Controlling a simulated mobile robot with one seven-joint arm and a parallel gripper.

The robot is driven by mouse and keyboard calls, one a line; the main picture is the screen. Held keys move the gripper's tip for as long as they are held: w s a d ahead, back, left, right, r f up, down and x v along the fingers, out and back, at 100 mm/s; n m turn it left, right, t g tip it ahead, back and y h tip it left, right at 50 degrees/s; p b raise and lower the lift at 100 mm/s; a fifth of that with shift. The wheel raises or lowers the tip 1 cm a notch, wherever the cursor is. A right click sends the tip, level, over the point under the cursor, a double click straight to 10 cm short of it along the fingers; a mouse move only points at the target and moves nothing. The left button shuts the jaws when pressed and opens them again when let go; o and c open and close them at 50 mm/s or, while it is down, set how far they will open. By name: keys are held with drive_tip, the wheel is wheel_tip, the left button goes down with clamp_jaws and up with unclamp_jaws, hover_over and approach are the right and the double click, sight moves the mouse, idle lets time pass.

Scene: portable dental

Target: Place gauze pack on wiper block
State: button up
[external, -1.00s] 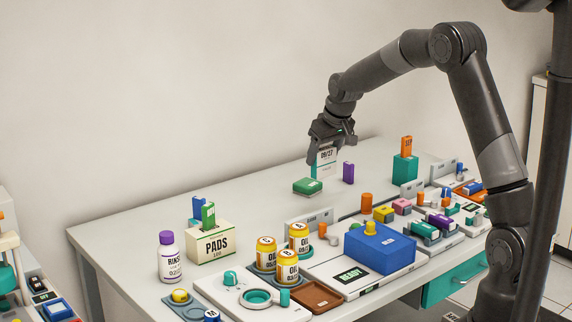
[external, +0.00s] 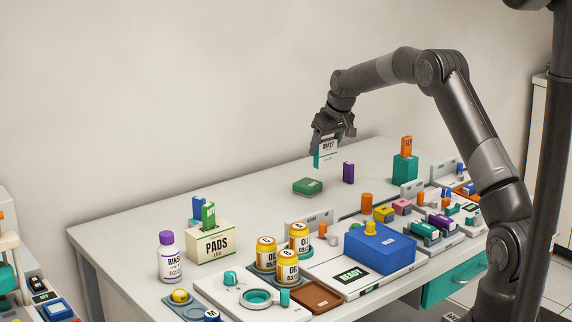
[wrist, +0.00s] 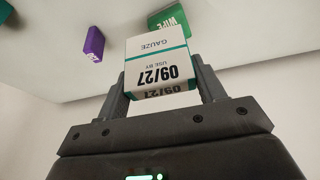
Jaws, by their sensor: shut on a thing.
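The gauze pack (external: 328,151) is a white box with a teal stripe, printed "GAUZE" and "09/27" in the wrist view (wrist: 158,70). My gripper (external: 329,140) is shut on it, one finger on each side, and holds it in the air. The wiper block (external: 307,187) is a low green block lying on the table, with nothing on it. It shows in the wrist view (wrist: 174,19) with the letters "WIPE", partly cut off. In the external view the pack appears above and slightly right of the block, with a gap between them.
A purple block (external: 348,172) stands right of the wiper block and shows in the wrist view. A teal holder with an orange piece (external: 405,168) stands farther right. A PADS box (external: 210,242), bottles and a blue box (external: 379,250) are nearer. The table left of the wiper block is clear.

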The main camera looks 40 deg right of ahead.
drive_tip(key=shift+w+a+f, duration=0.3)
drive_tip(key=shift+a+f, duration=0.05)
drive_tip(key=shift+f, duration=0.6)
drive_tip(key=shift+w+a+f, duration=0.3)
drive_tip(key=shift+a+f, duration=0.1)
drive_tip(key=shift+f, duration=0.55)
drive_tip(key=shift+w+a+f, duration=0.3)
drive_tip(key=shift+a+f, duration=0.05)
drive_tip(key=shift+f, duration=0.6)
drive_tip(key=shift+f, duration=0.1)
drive_tip(key=o, duration=1)
